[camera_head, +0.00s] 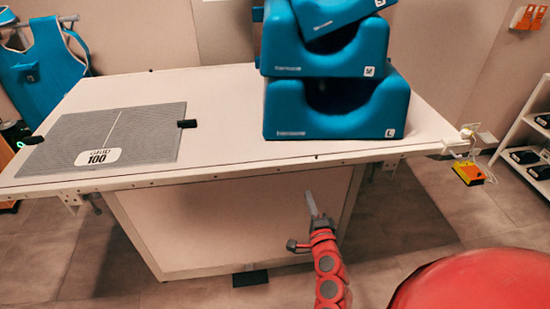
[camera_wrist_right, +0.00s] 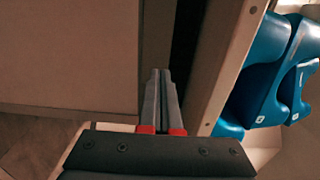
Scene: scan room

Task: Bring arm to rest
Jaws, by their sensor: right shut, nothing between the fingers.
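My right gripper (camera_head: 311,203) is at the end of the red arm that comes up from the bottom of the head view. It is in front of the white table (camera_head: 230,150), below the level of its top. In the right wrist view my right gripper (camera_wrist_right: 160,72) has its two grey fingers side by side, shut and empty. The table's edge runs just right of the fingers there. My left gripper is not in view.
Blue cushions (camera_head: 327,103) are stacked on the table, also seen in the wrist view (camera_wrist_right: 268,75). A grid plate (camera_head: 140,130) lies at left. A yellow device (camera_head: 469,173) hangs at the right corner, near a white shelf (camera_head: 520,135).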

